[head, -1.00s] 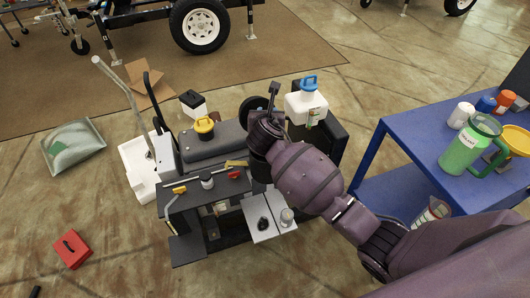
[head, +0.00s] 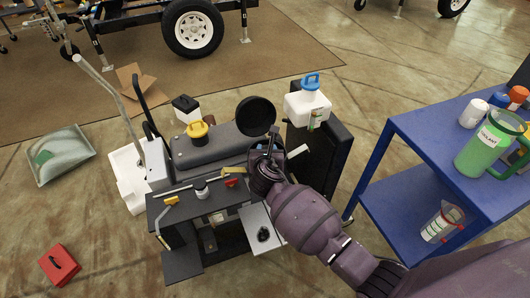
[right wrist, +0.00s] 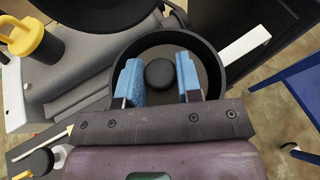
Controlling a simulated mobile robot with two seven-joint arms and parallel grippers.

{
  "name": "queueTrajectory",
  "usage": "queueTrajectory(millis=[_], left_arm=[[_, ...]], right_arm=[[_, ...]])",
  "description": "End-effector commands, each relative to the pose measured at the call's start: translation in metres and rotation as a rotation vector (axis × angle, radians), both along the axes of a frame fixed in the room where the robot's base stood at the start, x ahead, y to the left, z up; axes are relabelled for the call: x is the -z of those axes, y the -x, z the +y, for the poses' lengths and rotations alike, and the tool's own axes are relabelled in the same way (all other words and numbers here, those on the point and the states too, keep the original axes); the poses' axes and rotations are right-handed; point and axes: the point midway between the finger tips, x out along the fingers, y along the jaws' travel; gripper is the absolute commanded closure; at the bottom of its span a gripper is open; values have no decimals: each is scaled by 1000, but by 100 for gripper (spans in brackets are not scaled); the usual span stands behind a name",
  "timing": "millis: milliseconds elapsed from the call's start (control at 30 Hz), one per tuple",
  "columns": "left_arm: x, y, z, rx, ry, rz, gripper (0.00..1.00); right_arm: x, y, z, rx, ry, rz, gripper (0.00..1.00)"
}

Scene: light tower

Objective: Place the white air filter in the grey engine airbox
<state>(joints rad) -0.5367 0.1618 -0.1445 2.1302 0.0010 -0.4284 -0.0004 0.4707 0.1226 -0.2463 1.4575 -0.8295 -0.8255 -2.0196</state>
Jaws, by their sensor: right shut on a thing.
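My right gripper (head: 267,152) is over the engine cart, and it shows from behind in the right wrist view (right wrist: 160,82). Its two blue-padded fingers stand either side of a dark round knob (right wrist: 160,72) and are shut on it. The knob is in the middle of a round, dark, rimmed housing (right wrist: 217,58), which looks like the airbox. A large black disc (head: 256,114) stands tilted up behind the gripper, perhaps its lid. I cannot make out the white air filter as such; I cannot tell whether the knob belongs to it. My left gripper is not in view.
A white jug with a blue cap (head: 307,106) stands just right of the gripper. A blue cart (head: 400,202) with bottles stands at right.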

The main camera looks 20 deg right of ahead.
Motion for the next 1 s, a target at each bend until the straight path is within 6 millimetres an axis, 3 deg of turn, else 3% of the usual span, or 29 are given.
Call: queueTrajectory(millis=[33,200,433,467,600,1000], left_arm=[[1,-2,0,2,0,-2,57],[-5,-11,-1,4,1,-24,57],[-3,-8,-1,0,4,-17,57],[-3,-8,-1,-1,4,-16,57],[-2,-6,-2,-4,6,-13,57],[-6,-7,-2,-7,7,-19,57]], right_arm=[[8,0,0,0,-1,3,100],[3,-1,0,0,-1,-5,100],[7,-1,0,-1,0,-3,100],[7,0,0,-1,-1,-2,66],[7,0,0,-1,-1,-2,44],[0,4,2,0,-1,-4,42]])
